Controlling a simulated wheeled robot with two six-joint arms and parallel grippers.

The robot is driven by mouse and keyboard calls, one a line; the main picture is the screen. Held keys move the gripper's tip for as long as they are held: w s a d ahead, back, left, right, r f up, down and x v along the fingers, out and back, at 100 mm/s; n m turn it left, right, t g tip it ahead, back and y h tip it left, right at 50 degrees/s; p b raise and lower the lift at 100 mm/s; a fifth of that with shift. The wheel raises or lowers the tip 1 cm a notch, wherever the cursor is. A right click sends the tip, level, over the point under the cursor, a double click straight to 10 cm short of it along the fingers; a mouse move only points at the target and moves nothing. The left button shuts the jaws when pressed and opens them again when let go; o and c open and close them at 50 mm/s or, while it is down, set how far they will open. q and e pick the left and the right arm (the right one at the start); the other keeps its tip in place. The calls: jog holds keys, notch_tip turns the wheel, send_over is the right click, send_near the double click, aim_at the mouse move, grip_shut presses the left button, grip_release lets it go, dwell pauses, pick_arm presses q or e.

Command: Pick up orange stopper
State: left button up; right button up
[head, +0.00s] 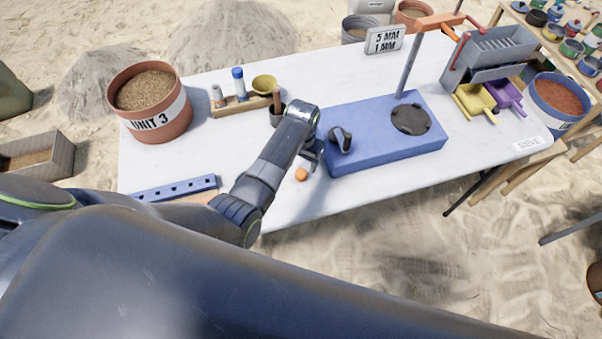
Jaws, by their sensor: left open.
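The orange stopper (302,174) is a small round orange piece on the white table, left of the blue box and near the table's front edge. My left gripper (312,158) is open just above and beside it, between the stopper and the blue box. Nothing shows between its fingers, which are small and partly hidden by the wrist. I cannot tell whether the fingers touch the stopper. My right gripper is not in view.
The blue box (375,150) with a dark knob and round dark plate stands right of the gripper. A dark cup (278,117) and wooden rack (240,105) stand behind my arm. A blue strip with holes (176,189) lies at left. A terracotta pot (150,100) stands at the back left.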

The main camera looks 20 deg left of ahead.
aim_at(301, 172)
pick_arm(q)
jog(key=shift+f, duration=0.2)
jog(key=f, duration=0.4)
jog(key=shift+s+f, duration=0.1)
jog(key=shift+s, duration=0.1)
jog(key=shift+f, duration=0.45)
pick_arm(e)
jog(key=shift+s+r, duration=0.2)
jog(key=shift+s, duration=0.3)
pick_arm(q)
jog(key=c, duration=1.1)
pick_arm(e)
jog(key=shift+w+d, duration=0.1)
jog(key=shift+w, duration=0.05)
